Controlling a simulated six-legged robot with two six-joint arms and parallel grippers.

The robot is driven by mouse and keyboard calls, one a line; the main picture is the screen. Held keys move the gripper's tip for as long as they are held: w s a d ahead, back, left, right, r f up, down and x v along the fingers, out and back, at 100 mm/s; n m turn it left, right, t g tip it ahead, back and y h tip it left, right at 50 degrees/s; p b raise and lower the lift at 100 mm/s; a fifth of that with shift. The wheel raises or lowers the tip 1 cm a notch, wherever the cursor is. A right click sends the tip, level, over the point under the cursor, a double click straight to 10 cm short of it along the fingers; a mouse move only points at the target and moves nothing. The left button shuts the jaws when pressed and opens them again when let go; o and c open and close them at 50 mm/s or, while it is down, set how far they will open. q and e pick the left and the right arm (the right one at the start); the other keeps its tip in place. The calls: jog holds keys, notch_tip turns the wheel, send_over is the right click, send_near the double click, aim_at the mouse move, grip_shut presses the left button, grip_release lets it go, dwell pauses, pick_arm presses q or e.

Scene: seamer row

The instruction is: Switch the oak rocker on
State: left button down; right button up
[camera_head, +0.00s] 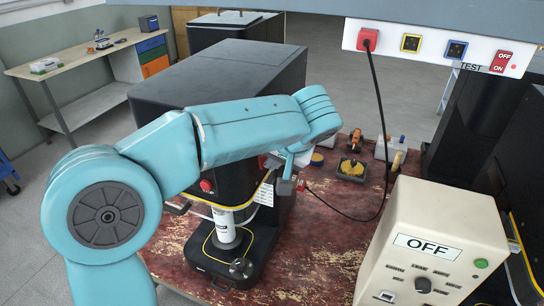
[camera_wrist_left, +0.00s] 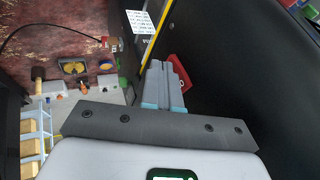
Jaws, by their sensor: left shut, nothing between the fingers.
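No part I can see is marked as the oak rocker. My left arm reaches across the head view to the black machine (camera_head: 222,82). My left gripper (camera_head: 286,187) is shut and empty at the machine's near right side. In the wrist view its grey fingers (camera_wrist_left: 161,66) are together, and a red part (camera_wrist_left: 180,69) shows just right of and partly behind them. I cannot tell whether they touch it. A red OFF/ON rocker (camera_head: 501,61) marked TEST sits on the white overhead panel (camera_head: 440,43), apart from the gripper. My right gripper is not in view.
A cream control box (camera_head: 440,228) with an OFF display stands at front right. A black cable (camera_head: 379,120) hangs from a red plug (camera_head: 367,40) to the worn red table (camera_head: 318,255). Small items, including a dark tray with yellow pieces (camera_head: 352,168), lie behind.

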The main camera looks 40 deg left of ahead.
pick_arm(q)
jog(key=shift+w+a, duration=0.1)
jog(key=shift+w, duration=0.05)
jog(key=shift+a+f+y+b, duration=0.1)
jog(key=shift+y+b, duration=0.2)
dwell(0.3)
